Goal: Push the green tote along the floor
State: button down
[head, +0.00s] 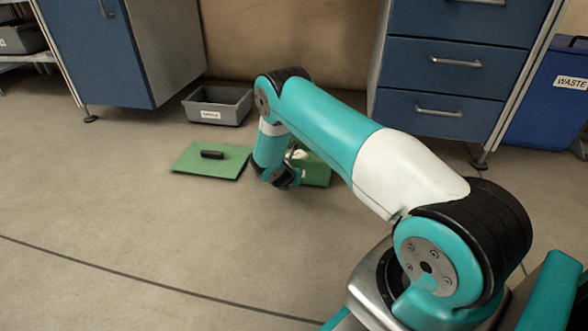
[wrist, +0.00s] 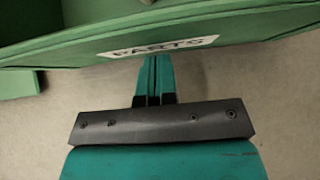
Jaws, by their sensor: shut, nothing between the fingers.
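The green tote (head: 318,173) stands on the floor, partly hidden behind my arm in the head view. In the wrist view its green wall (wrist: 60,52) with a white "PARTS" label (wrist: 160,46) spans the top of the picture. My gripper (wrist: 154,60) is shut and empty, its fingertips at the tote's wall just below the label. I cannot tell whether they touch it. In the head view the gripper's fingers are hidden by my wrist.
A flat green lid (head: 190,161) with a black handle (head: 212,154) lies on the floor left of the tote. A grey labelled bin (head: 218,104) stands behind it. Blue drawers (head: 445,75) and a blue waste bin (head: 550,100) stand at the right. The front floor is clear.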

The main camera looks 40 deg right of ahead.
aim_at(297, 153)
jog(key=shift+w+d+b, duration=0.9)
jog(key=shift+w+d, duration=0.1)
jog(key=shift+d, duration=0.35)
jog(key=shift+w+d+b, duration=0.85)
jog(key=shift+w+d, duration=0.15)
jog(key=shift+d, duration=0.3)
jog(key=shift+w+d, duration=0.15)
jog(key=shift+w+d, duration=1.1)
jog(key=shift+d, duration=0.3)
jog(key=shift+w+d, duration=1.05)
jog(key=shift+d, duration=0.3)
